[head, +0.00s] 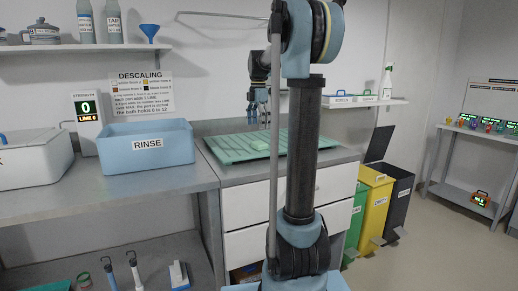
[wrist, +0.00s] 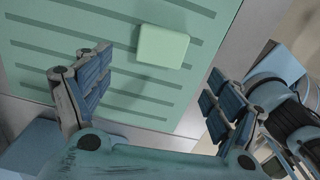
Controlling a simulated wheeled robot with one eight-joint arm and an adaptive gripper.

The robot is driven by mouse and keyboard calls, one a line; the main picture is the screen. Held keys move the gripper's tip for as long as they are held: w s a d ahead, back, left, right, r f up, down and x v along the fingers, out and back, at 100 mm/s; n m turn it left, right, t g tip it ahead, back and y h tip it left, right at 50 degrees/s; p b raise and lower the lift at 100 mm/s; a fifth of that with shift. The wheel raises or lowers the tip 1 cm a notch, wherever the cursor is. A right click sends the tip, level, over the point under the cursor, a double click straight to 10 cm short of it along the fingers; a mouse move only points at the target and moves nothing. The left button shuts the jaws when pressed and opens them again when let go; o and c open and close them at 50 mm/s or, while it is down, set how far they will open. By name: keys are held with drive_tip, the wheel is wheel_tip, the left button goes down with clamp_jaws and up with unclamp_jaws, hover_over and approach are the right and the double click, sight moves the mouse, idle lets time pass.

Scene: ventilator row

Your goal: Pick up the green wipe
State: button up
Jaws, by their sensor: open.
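The green wipe (wrist: 163,46), a pale green flat block with rounded corners, lies on the ribbed green drying mat (wrist: 60,40) in the wrist view. The mat also shows in the head view (head: 226,151), on top of the drawer cabinet. My gripper (wrist: 158,78) is open and empty, with its fingers spread wide. The wipe is beyond the fingertips in the wrist view, between the lines of the two fingers and not touched by them. In the head view my gripper (head: 257,108) hangs above the mat, partly behind my arm.
The blue RINSE bin (head: 147,146) and a digital display unit (head: 87,122) stand on the counter left of the mat. A wall shelf (head: 360,103) with a spray bottle is behind, to the right. Green, yellow (head: 374,207) and dark bins stand right of the cabinet.

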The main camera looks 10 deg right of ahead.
sight(259, 143)
drive_tip(key=shift+d+f, duration=0.15)
drive_tip(key=shift+f, duration=1.95)
drive_tip(key=shift+d+f, duration=0.1)
drive_tip(key=shift+f, duration=2)
drive_tip(key=shift+c, duration=0.2)
drive_tip(key=c, duration=0.9)
